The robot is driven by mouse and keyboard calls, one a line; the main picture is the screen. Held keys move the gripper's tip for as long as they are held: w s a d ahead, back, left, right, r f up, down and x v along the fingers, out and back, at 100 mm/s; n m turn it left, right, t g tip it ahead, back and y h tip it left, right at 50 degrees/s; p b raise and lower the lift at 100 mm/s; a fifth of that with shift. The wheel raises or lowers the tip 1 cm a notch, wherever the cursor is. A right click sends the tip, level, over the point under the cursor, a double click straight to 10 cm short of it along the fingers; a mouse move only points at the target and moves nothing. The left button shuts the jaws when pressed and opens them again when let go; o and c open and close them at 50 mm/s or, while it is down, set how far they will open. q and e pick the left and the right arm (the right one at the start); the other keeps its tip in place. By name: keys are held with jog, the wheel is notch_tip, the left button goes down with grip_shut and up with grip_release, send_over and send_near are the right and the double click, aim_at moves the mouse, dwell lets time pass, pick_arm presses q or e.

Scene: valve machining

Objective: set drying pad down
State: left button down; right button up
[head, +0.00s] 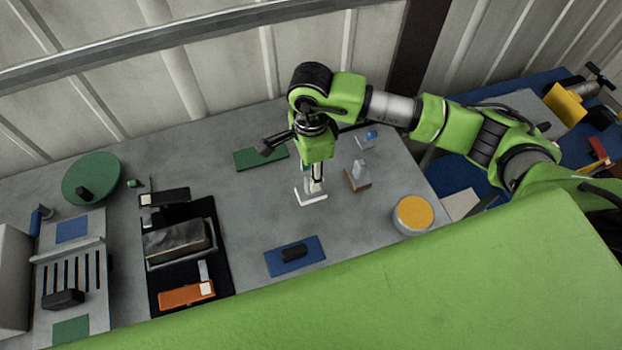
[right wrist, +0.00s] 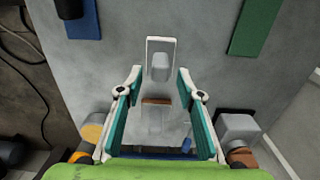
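A small white-edged pad (head: 308,200), which looks like the drying pad, lies on the grey table below my right gripper (head: 317,185). In the right wrist view the pad (right wrist: 151,45) has a pale grey upright handle (right wrist: 159,68). My right gripper (right wrist: 159,74) points down, its teal-lined fingers spread on either side of the handle. Gaps show between the handle and both fingertips. Whether the pad's underside lies fully flat is hard to tell. My left gripper is not in view.
A brown-based block (head: 358,184) stands close right of the gripper. A green pad (head: 250,160) lies behind, a blue pad (head: 313,256) in front, and a yellow-topped can (head: 413,214) front right. A black tray (head: 222,270) is left; bare table lies between.

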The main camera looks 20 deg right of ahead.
notch_tip(320, 180, up, 8)
jog(key=b, duration=0.1)
jog(key=shift+r+b, duration=0.2)
jog(key=shift+b, duration=0.15)
